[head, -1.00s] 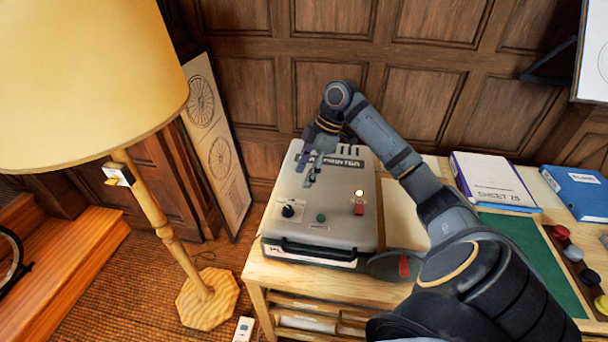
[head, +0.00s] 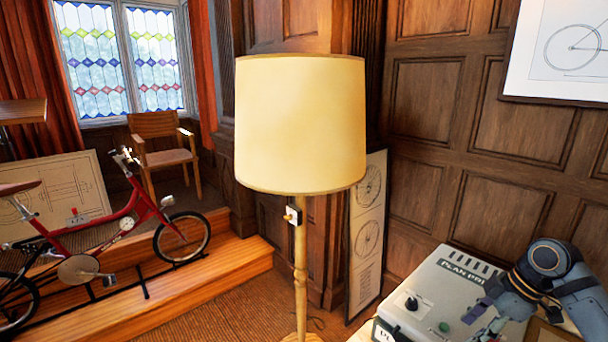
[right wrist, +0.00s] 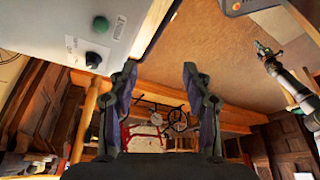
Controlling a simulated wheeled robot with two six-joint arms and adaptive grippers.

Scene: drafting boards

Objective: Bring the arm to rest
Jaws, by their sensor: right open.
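My right arm (head: 580,295) reaches in at the lower right of the head view, its wrist over the grey plan printer (head: 425,285). My right gripper (head: 486,318) hangs low above the printer's top. In the right wrist view my right gripper (right wrist: 160,70) has its two fingers wide apart with nothing between them. The printer's side with a green button and black knob (right wrist: 80,35) is at the upper left there. A dark jointed arm (right wrist: 290,85), apparently my left, shows at the right. Its small tip (right wrist: 264,50) is too unclear to read.
A floor lamp (head: 300,125) with a cream shade stands left of the printer. A leaning drawing panel (head: 368,235) is behind it. A red bicycle (head: 110,230) stands by the wooden step (head: 235,262). Brown floor between step and lamp is free.

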